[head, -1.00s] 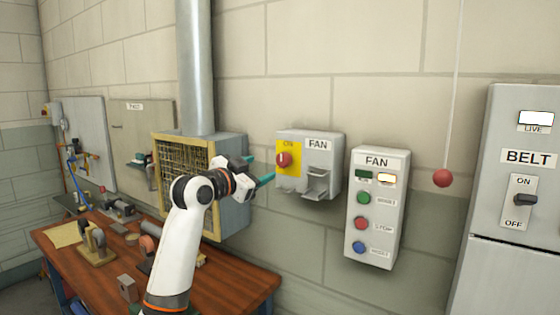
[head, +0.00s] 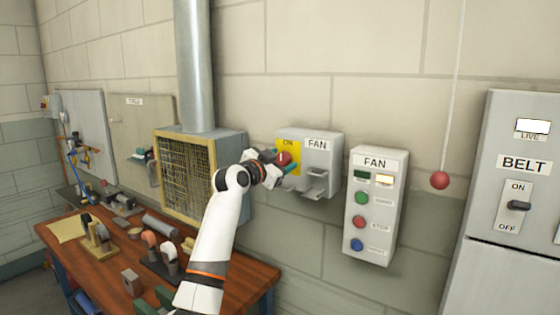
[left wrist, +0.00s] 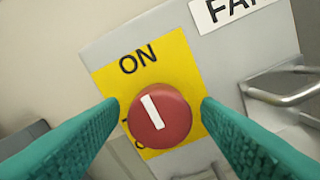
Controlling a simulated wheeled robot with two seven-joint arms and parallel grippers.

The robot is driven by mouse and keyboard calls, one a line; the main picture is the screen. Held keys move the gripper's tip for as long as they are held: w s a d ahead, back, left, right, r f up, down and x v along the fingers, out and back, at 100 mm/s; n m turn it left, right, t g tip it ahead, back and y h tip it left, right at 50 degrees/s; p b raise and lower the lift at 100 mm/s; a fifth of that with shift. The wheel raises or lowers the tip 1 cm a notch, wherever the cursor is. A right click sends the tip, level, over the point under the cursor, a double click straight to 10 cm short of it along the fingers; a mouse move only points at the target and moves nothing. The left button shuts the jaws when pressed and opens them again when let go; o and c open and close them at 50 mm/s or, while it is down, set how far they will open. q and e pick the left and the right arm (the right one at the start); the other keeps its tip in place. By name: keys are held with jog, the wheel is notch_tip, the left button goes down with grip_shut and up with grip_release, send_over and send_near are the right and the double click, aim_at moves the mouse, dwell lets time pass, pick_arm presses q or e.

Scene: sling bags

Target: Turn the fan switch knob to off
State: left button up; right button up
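The fan switch knob (left wrist: 159,119) is a round red knob with a white bar on a yellow plate (left wrist: 184,57) marked ON. In the left wrist view its bar tilts slightly, its upper end toward the ON label. The knob also shows in the head view (head: 284,159) on the grey FAN box (head: 318,150). My left gripper (left wrist: 160,108) is open, with one teal finger on each side of the knob. I cannot tell whether the fingers touch it. The lower lettering on the plate is mostly hidden by the knob. My right gripper is not in view.
A metal hasp (head: 315,183) sticks out of the FAN box, right of the knob. A FAN button panel (head: 375,205) and a hanging red ball (head: 439,180) are farther right. A caged duct unit (head: 188,180) and a cluttered wooden bench (head: 215,285) are to the left.

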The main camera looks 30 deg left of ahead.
pick_arm(q)
jog(key=c, duration=0.9)
jog(key=shift+n, duration=0.3)
jog(key=n+p, duration=0.1)
jog(key=n, duration=0.3)
jog(key=shift+p, duration=0.35)
jog(key=n+p, duration=0.1)
jog(key=n, duration=0.4)
jog(key=shift+p, duration=0.4)
jog(key=n+p, duration=0.2)
jog(key=n, duration=0.2)
jog(key=shift+n+p, duration=1.15)
jog(key=shift+n, duration=0.95)
jog(key=shift+f, duration=0.1)
